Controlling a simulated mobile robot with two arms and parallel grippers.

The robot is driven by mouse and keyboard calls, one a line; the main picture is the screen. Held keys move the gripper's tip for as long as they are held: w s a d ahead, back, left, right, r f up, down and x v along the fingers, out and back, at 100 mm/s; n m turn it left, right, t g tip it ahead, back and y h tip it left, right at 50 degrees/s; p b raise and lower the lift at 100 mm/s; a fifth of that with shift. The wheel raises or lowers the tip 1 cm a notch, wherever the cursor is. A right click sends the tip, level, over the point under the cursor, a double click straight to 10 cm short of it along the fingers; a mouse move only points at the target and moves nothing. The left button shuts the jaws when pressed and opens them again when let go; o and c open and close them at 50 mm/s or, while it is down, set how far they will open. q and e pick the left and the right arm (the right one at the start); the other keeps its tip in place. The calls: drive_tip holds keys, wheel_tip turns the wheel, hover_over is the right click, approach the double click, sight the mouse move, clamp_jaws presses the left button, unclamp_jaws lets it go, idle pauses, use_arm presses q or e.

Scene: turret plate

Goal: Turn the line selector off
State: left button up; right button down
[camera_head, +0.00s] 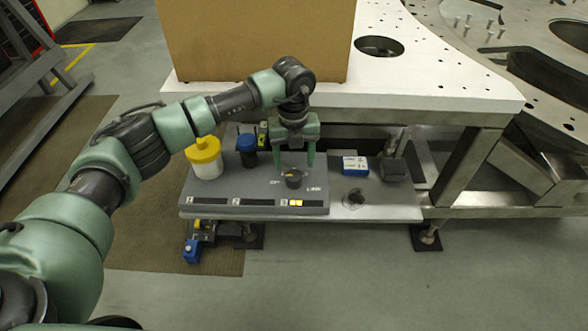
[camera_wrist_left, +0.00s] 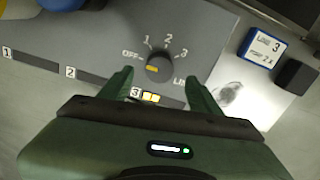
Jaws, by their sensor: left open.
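The line selector is a dark round knob (camera_head: 293,181) on a sloped grey panel (camera_head: 240,196). In the left wrist view the knob (camera_wrist_left: 159,68) has the marks OFF, 1, 2 and 3 around it. A yellow mark shows on its left part, on the side of OFF; the exact setting is hard to tell. My left gripper (camera_head: 296,168) is open and points down at the knob. In the left wrist view its fingers (camera_wrist_left: 160,84) stand apart, one on each side of the knob's near side, without visible contact. My right gripper is not in view.
Window 3 (camera_head: 295,203) on the panel is lit yellow; windows 1 and 2 are dark. A yellow-lidded white jar (camera_head: 205,163) and a blue-topped container (camera_head: 246,148) stand left. A blue-white box (camera_head: 355,166) lies right. A large brown box (camera_head: 250,40) sits on the white plate above.

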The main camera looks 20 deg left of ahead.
sight(294, 175)
use_arm(q)
drive_tip(key=shift+r, duration=1.6)
